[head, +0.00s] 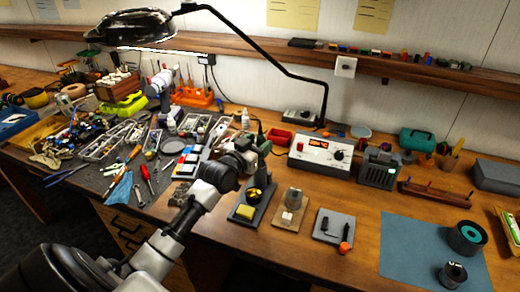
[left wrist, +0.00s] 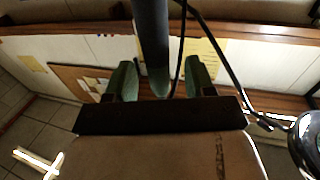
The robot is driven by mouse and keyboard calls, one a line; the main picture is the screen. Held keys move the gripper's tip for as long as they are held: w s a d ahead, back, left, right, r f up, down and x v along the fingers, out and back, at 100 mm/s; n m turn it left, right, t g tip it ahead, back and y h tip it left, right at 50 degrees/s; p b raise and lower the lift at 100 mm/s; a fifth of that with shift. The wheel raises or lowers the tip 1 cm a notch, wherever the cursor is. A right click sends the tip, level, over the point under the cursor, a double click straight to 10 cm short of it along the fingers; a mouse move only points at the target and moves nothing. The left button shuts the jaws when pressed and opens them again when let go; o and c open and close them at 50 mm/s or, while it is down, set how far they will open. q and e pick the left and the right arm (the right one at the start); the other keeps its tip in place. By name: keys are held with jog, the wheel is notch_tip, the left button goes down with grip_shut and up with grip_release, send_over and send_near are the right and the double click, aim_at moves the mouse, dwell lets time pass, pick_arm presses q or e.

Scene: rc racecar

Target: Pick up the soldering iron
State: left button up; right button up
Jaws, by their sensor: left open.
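My left gripper (head: 262,143) reaches over the bench, above and behind the soldering stand with its yellow sponge (head: 245,211). In the left wrist view its two green fingers (left wrist: 158,80) are apart. A thick dark grey rod with a rounded end (left wrist: 152,45), probably the soldering iron's handle, shows between them, with a gap visible on each side. A thin dark cable runs beside it. In the head view the gripper and wrist hide most of the iron. My right gripper is in neither view.
A soldering station with a lit display (head: 320,150) stands right of the gripper. A black desk lamp (head: 130,28) arches over the bench. A tool-covered grey mat (head: 100,180) lies left. The blue mat (head: 415,250) at right has free room beside two spools.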

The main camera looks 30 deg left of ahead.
pick_arm(q)
jog(key=shift+w+d, duration=0.1)
jog(key=shift+w, duration=1.35)
jog(key=shift+s, duration=0.1)
jog(key=shift+c, duration=0.5)
jog(key=c, duration=0.9)
jog(key=shift+o, duration=0.2)
jog(key=shift+r, duration=0.1)
notch_tip(320, 180, up, 18)
jog(key=b, duration=0.2)
